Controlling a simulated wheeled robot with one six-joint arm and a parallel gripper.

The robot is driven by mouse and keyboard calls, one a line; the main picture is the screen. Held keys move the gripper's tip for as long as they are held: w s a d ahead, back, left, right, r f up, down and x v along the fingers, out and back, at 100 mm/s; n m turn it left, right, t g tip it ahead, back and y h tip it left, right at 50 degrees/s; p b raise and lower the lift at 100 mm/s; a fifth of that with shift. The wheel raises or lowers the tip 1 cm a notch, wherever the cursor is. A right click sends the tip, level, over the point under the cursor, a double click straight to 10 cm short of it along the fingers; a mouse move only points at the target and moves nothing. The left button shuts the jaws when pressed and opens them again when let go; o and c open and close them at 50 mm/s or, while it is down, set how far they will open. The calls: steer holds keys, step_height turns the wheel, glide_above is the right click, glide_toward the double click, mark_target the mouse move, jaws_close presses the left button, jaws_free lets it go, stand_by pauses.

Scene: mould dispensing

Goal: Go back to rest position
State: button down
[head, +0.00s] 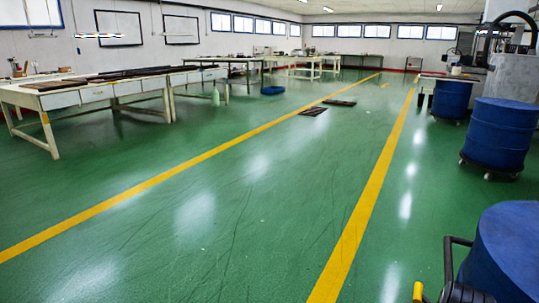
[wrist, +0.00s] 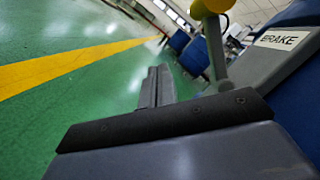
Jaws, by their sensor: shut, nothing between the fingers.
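My gripper (wrist: 155,88) shows in the wrist view, with its dark fingers together and nothing between them. Close by, at the upper right of that view, is a lever with a yellow knob (wrist: 212,8). A grey part with a white BRAKE label (wrist: 283,39) is to its right. My fingers appear apart from the lever, though the exact gap is hard to judge. I cannot make out my gripper in the head view.
In the head view, a blue drum (head: 506,252) stands near at lower right, beside a dark bent handle (head: 449,255). Another blue drum (head: 500,132) on casters stands beyond. Long tables (head: 62,99) line the left.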

steer(key=s+a+f+n+y+p, duration=0.1)
steer(key=s+f+n+p, duration=0.2)
steer(key=s, duration=0.8)
steer(key=shift+a+p, duration=0.15)
steer(key=shift+p, duration=0.45)
steer(key=shift+w+f, duration=0.1)
steer(key=shift+w, duration=0.05)
